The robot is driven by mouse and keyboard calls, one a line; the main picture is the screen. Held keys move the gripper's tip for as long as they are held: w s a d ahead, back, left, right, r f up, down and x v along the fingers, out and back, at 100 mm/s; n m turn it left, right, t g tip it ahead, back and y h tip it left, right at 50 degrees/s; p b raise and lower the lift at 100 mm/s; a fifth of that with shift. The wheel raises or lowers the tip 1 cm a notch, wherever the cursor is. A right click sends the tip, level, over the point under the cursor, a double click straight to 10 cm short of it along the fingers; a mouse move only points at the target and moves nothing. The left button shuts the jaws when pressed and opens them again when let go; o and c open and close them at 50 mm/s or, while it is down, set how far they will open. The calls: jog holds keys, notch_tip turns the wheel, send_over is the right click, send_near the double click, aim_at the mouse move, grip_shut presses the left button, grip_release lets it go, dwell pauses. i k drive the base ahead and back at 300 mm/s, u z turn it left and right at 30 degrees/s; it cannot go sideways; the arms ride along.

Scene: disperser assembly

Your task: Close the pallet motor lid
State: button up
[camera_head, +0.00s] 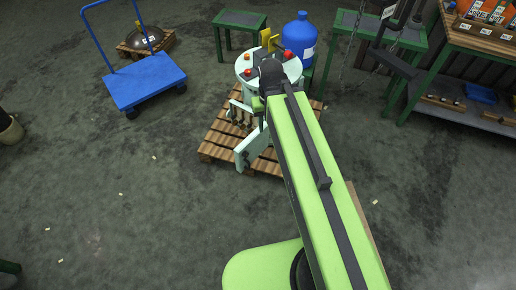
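A pale mint-green machine (246,70) with a round top and red knobs stands on a wooden pallet (213,142). A pale mint-green flat panel (253,150), which looks like the motor lid, stands out from the near side of the machine at an angle, apart from the body. Dark parts (238,114) show on the machine's side to the left of the panel. My green arm reaches from the bottom right up to the machine and hides its right side. The end of my arm is over the machine's top; my gripper's fingers cannot be made out there.
A blue platform cart (146,82) stands to the left. A blue gas bottle (299,36) and green tables (240,19) are behind the machine. A workbench (470,42) is at the right. Another pallet with a round metal part (145,39) is at the back left. The floor at the left is mostly clear.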

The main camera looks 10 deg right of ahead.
aim_at(256, 143)
jog(key=u, duration=0.05)
jog(key=i, duration=1)
jog(key=z, duration=0.1)
jog(key=k, duration=1.1)
jog(key=u, duration=2.85)
jog(key=i, duration=0.8)
jog(key=z, duration=1.9)
